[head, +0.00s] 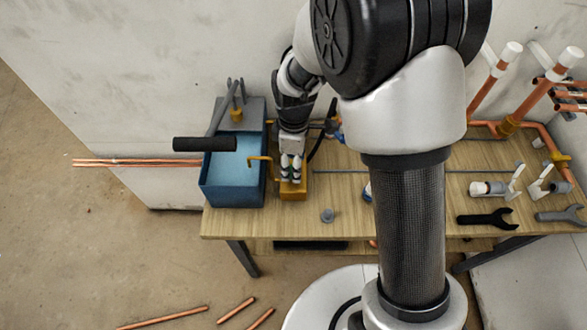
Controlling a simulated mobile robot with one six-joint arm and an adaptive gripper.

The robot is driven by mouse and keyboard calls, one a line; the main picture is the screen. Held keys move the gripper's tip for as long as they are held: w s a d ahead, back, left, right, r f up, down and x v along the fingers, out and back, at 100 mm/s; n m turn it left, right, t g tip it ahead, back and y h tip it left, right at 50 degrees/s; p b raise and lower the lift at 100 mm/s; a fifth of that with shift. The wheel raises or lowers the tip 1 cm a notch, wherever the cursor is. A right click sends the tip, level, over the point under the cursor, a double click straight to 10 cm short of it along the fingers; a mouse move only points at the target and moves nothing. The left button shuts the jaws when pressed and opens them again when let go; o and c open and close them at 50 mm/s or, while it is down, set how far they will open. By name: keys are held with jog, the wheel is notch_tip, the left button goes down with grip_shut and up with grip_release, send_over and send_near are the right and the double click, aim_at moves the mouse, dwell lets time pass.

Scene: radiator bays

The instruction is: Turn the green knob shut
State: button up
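I cannot make out a green knob in the head view. My gripper (291,176) points down at the left part of the wooden workbench (345,222), just over or against a yellow-orange block (293,194) beside the blue bin. Its two fingers are close together, and it is too small to tell whether they are shut or hold anything. A small blue-handled fitting (336,131) shows behind and to the right of my gripper. My arm hides part of the bench's middle.
The blue bin (232,182) stands left of my gripper, with a black-handled bar (205,144) over it. A grey cap (327,215) lies near the front edge. Wrenches (487,219), white valves and copper pipes (540,98) are at the right. Loose copper pipes (163,317) lie on the floor.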

jog(key=shift+f, duration=0.95)
jog(key=c, duration=1.1)
